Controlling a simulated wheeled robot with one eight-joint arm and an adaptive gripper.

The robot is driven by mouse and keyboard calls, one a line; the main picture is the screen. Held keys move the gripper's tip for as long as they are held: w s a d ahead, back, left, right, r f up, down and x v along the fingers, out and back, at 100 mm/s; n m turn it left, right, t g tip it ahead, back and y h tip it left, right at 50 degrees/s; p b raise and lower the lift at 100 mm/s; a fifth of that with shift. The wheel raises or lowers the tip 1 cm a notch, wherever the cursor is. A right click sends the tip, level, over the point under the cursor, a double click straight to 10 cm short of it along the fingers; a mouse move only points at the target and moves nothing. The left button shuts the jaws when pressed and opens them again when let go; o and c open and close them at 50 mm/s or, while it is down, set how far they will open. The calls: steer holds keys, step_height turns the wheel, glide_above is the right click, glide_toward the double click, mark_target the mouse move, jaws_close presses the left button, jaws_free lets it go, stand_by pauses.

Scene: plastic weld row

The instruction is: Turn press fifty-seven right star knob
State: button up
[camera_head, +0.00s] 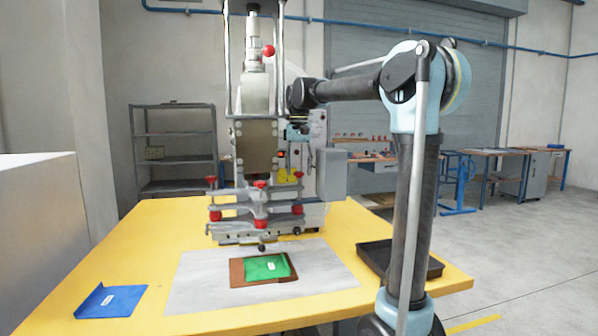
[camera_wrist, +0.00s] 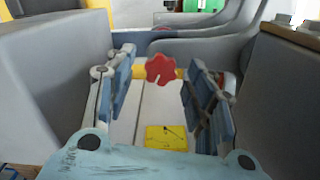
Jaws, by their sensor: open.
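The press (camera_head: 256,148) stands on the yellow table in the head view, with several red star knobs on its lower clamp, one of them at the right end (camera_head: 301,178). In the wrist view a red star knob (camera_wrist: 160,69) on a yellow collar lies between the fingers of my gripper (camera_wrist: 161,82). The fingers are apart, with a visible gap on each side of the knob. In the head view my gripper (camera_head: 298,131) is beside the press's upper right side, partly hidden by my arm. I cannot tell which head-view knob the wrist view shows.
Grey housing walls (camera_wrist: 45,85) flank my gripper closely in the wrist view. A yellow label (camera_wrist: 166,137) sits below the knob. On the yellow table (camera_head: 150,240) lie a blue folder (camera_head: 110,301), a green piece (camera_head: 265,267) on a brown one, and a black tray (camera_head: 432,268).

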steer(key=shift+f, duration=0.2)
steer(key=c, duration=1.1)
steer(key=shift+o, duration=0.2)
steer(key=n, duration=0.5)
